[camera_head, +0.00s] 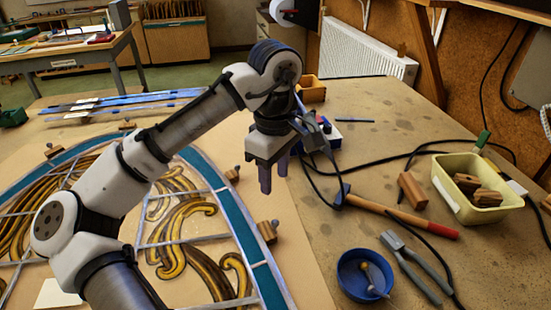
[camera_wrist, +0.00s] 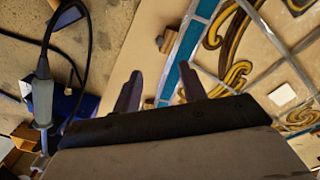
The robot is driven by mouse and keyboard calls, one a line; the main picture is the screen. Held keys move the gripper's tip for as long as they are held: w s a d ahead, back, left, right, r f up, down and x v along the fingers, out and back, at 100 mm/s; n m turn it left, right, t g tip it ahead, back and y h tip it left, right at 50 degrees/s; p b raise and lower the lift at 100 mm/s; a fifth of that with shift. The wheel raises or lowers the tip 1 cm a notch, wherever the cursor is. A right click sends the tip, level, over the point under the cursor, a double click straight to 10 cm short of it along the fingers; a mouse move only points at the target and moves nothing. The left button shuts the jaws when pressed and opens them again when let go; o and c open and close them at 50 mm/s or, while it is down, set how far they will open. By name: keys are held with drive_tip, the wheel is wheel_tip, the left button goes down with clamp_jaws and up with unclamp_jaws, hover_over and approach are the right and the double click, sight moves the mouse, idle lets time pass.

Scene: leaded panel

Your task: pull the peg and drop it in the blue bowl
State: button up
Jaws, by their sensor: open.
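The leaded panel (camera_head: 185,225) lies on a pale board, with small wooden blocks (camera_head: 268,231) along its curved edge. Some blocks carry a small grey round-headed peg (camera_head: 237,168); I cannot tell which peg is meant. The blue bowl (camera_head: 344,283) stands on the bench at lower right and holds a small round-headed item (camera_head: 372,279). My gripper (camera_head: 273,181) is open and empty, pointing down above the board, right of the panel. In the wrist view my gripper (camera_wrist: 160,77) has nothing between its fingers; wooden blocks (camera_wrist: 166,40) show beyond and between them.
Pliers (camera_head: 415,268) lie right of the bowl. A hammer (camera_head: 400,213) with a red handle end lies behind it. A yellow tub (camera_head: 446,190) holds wooden pieces. Black cable crosses the bench, and a grey-handled tool (camera_wrist: 42,98) stands near my gripper. The front bench surface is partly clear.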

sight(275, 221)
wheel_tip(275, 221, down, 13)
drive_tip(key=shift+s+r+p, duration=0.1)
drive_tip(key=shift+p, duration=0.65)
clamp_jaws()
drive_tip(key=c, duration=0.7)
unclamp_jaws()
drive_tip(key=shift+c, duration=0.2)
clamp_jaws()
drive_tip(key=shift+d+r, duration=0.1)
drive_tip(key=shift+r, duration=0.15)
drive_tip(key=shift+r+p, duration=1.45)
drive_tip(key=shift+p, duration=0.25)
drive_tip(key=shift+r, duration=0.2)
